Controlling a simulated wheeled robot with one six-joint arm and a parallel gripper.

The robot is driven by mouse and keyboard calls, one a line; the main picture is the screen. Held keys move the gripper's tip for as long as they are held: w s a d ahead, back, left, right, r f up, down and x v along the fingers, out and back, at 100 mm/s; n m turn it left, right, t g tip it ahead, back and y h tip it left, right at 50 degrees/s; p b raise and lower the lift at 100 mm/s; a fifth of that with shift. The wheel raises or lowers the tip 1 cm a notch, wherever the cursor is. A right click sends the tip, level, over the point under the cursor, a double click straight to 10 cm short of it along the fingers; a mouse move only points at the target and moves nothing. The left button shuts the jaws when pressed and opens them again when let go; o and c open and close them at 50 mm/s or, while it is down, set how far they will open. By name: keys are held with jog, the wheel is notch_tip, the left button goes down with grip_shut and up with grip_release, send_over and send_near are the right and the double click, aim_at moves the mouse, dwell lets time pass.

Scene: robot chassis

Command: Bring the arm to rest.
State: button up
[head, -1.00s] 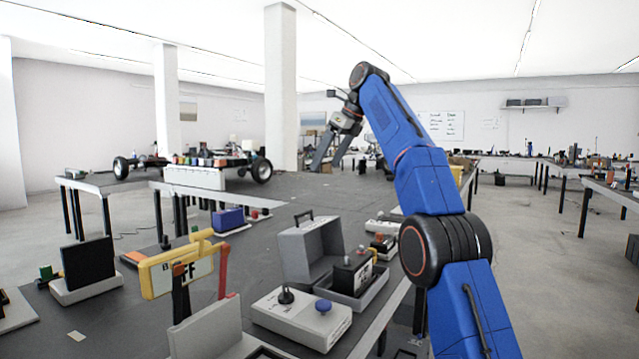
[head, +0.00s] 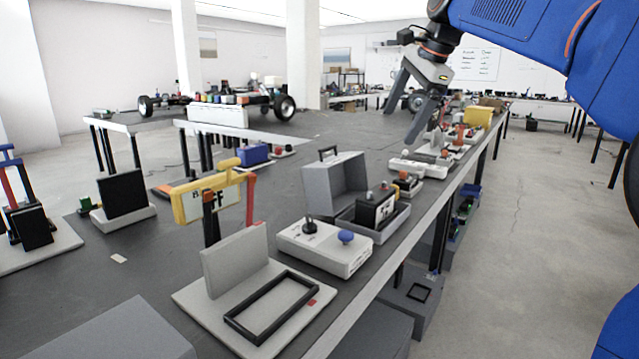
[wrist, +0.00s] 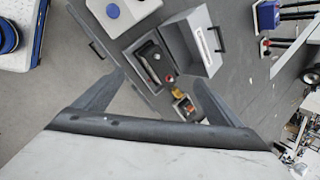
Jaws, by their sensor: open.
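My gripper (head: 412,108) hangs from my blue arm at the upper right of the head view, above the long dark table (head: 110,280). Its two grey fingers are spread apart with nothing between them. In the wrist view my gripper (wrist: 162,95) also shows its fingers wide apart. Beyond them lie the open grey case (wrist: 190,45) and the table's edge.
The open grey case (head: 335,185), a control box with a joystick and blue knob (head: 325,248), and a yellow-framed sign (head: 212,198) stand on the table. A wheeled chassis (head: 245,100) is behind. The floor at right (head: 520,220) is clear.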

jog(key=s+d+f+n+h, duration=0.1)
jog(key=s+d+f+n, duration=0.2)
jog(key=s+f, duration=0.9)
jog(key=s+d+f+n+h, duration=0.1)
jog(key=s+d+f+n, duration=0.2)
jog(key=s+f+n, duration=0.4)
jog(key=s+d+f+n+h, duration=0.1)
jog(key=s+d+f+n, duration=0.2)
jog(key=s+f, duration=1.4)
jog(key=shift+s+d+f+n, duration=0.3)
jog(key=shift+f+n, duration=0.2)
jog(key=shift+n, duration=0.6)
